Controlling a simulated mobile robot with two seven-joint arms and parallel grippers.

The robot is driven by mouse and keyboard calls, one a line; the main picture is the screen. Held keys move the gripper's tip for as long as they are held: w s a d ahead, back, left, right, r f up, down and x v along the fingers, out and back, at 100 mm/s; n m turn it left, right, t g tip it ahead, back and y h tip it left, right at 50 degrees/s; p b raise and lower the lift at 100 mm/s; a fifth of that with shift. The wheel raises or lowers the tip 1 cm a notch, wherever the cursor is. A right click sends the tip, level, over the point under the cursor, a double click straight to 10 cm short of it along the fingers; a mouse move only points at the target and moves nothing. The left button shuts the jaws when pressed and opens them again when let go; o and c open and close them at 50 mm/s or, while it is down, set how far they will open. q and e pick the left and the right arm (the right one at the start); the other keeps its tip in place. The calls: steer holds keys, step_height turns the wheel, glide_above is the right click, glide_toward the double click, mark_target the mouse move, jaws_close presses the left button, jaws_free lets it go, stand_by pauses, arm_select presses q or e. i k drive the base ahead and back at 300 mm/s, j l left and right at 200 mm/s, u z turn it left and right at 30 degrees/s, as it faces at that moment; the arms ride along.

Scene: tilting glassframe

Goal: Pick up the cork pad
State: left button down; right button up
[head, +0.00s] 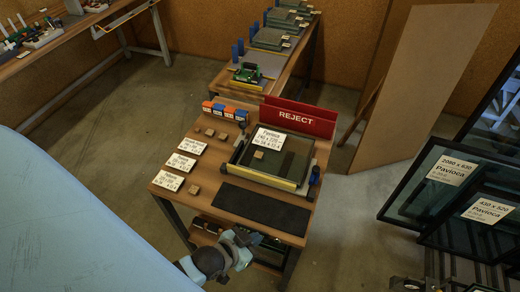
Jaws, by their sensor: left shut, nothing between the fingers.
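Several small tan square pads that look like cork are on the wooden table (295,232). One cork pad (195,192) lies alone near the left edge, below the white labels. Two more, a cork pad (209,132) and another cork pad (222,136), lie side by side near the back left. A further tan square (259,154) lies on the framed glass pane (285,165). My left gripper (243,240) is at the front edge of the table, below and right of the lone pad and apart from it. It is shut and empty. My right gripper is out of view.
A dark mat (262,206) covers the front of the table. A red REJECT bin (298,118) stands at the back. Orange and blue blocks (225,112) line the back left. Large framed panes (470,205) lean at the right. White labels (180,162) lie along the left side.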

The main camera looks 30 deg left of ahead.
mark_target(210, 132)
steer(key=u, duration=1.05)
